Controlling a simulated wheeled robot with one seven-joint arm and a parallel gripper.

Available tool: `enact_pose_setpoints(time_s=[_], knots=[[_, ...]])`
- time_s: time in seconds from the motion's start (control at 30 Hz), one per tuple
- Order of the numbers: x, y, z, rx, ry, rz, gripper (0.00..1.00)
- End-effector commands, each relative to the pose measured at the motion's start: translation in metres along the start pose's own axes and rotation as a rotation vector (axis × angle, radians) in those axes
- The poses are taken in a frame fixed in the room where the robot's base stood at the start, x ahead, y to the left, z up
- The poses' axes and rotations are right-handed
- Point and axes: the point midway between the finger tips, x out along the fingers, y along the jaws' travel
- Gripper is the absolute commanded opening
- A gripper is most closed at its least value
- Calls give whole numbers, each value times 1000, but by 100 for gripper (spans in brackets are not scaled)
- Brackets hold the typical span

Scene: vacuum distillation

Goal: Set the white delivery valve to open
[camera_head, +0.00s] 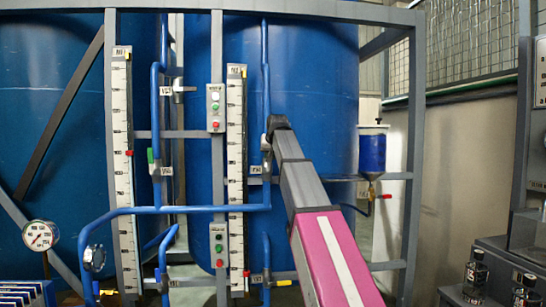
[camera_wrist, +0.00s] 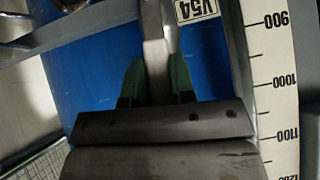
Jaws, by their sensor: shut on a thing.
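The white delivery valve's pale handle (camera_wrist: 154,52) shows in the wrist view, running lengthwise between my two green-tipped fingers. My gripper (camera_wrist: 157,75) is shut on this handle, with a finger at each side. A tag (camera_wrist: 197,9), upside down in this view and reading about V54, sits just beyond it. In the head view my gripper (camera_head: 276,125) is at the blue vertical pipe (camera_head: 265,70), right of the middle scale. There my gripper and arm mostly hide the valve, and its handle angle cannot be told.
A tall white scale (camera_head: 235,150) stands close left of my gripper; it also shows in the wrist view (camera_wrist: 273,70). A green-handled valve (camera_head: 151,158) and a pale-handled valve (camera_head: 183,89) are further left. A small blue vessel (camera_head: 372,150) hangs at right.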

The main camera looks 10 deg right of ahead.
Motion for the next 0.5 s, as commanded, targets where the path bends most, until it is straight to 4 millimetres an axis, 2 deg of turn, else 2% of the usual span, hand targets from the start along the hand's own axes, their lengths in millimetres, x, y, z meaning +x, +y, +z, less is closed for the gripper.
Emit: enact_pose_setpoints(time_s=[0.5], knots=[[1,-4,2,-46,-2,47,0]])
